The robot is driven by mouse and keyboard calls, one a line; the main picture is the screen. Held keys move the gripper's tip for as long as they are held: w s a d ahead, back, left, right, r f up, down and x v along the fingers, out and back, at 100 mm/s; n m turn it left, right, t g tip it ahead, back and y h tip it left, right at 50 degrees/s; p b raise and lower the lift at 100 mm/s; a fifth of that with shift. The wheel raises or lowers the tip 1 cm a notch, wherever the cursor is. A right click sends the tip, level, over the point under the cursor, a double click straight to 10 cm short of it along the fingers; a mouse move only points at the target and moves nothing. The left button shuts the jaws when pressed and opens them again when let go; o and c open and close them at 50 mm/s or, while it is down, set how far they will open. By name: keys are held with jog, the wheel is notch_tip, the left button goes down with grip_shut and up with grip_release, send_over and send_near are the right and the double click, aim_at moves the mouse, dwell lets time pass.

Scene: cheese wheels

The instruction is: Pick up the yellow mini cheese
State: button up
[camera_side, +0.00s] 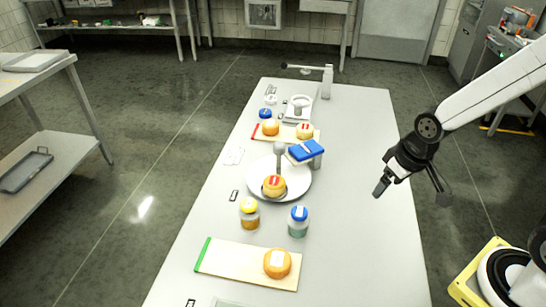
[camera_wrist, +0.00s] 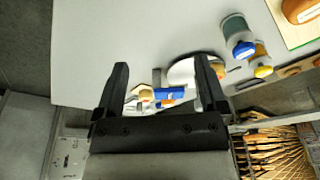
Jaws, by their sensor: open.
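Several orange-yellow cheese wheels lie on the table; I cannot tell which is the yellow mini cheese. One with a white label (camera_side: 277,263) lies on the green-edged board (camera_side: 225,259) at the front. One with a red label (camera_side: 273,185) lies on the round plate (camera_side: 301,187). Two more, a left one (camera_side: 270,128) and a right one (camera_side: 304,130), lie on the red-edged board (camera_side: 286,139). My gripper (camera_side: 412,190) is open and empty over the right side of the table, apart from every cheese. Its two fingers (camera_wrist: 160,62) frame the middle of the wrist view.
A yellow-lidded jar (camera_side: 249,214) and a blue-lidded jar (camera_side: 298,222) stand between the plate and the front board. A white scale (camera_side: 298,108) stands behind. The table's right side is clear.

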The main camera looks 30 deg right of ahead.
jog(key=shift+r, duration=0.1)
notch_tip(320, 180, up, 5)
jog(key=m+t+y, duration=0.5)
jog(key=m+y, duration=0.6)
jog(key=m, duration=1.4)
send_over(284, 181)
jog(key=s+d, duration=0.3)
jog(key=d, duration=0.1)
jog(key=f, duration=1.6)
jog(key=shift+w+a+f, duration=0.1)
jog(key=shift+a, duration=0.1)
jog(key=shift+x, duration=3.9)
jog(key=shift+w+r, duration=0.1)
jog(key=shift+r, duration=0.15)
jog(key=c, duration=1.2)
